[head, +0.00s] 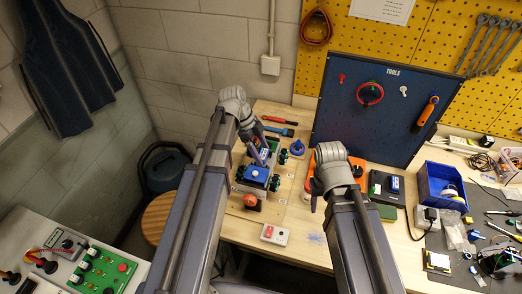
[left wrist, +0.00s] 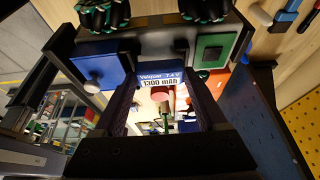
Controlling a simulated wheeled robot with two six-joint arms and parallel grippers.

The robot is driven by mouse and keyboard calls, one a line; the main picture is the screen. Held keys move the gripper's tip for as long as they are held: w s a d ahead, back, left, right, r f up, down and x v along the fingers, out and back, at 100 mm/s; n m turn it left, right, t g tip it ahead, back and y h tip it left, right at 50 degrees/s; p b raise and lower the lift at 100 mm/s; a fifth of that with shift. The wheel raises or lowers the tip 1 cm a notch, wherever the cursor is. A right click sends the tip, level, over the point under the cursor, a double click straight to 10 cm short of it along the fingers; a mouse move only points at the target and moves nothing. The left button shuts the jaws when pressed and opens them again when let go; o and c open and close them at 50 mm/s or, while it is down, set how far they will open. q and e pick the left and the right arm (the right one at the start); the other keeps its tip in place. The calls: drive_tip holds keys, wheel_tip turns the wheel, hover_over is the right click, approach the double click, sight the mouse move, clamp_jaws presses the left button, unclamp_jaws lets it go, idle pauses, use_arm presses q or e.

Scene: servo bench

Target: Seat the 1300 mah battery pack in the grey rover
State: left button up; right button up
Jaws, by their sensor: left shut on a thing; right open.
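The 1300 mAh battery pack (left wrist: 157,82), with a blue and white label, is between the fingers of my left gripper (left wrist: 160,92), which is shut on it. In the head view my left gripper (head: 264,153) is over a vehicle with green-hubbed wheels, which I take to be the rover (head: 275,158). In the left wrist view the rover's dark wheels (left wrist: 103,14) and body edge lie just beyond the pack. I cannot tell whether the pack touches the rover; its bay is hidden. My right gripper (head: 316,198) is open, right of the rover, its fingers partly hidden.
A white switch box (head: 275,234) lies nearer. A navy tool board (head: 365,105) stands behind. A blue bin (head: 440,187) is at right. Bare wood shows between the arms.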

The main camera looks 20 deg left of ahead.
sight(261, 153)
use_arm(q)
drive_tip(key=shift+f+b, duration=0.45)
drive_tip(key=shift+f, duration=0.1)
idle(0.4)
drive_tip(key=shift+r, duration=0.1)
drive_tip(key=o, duration=1.2)
wheel_tip(261, 153, up, 7)
drive_tip(key=p, duration=0.7)
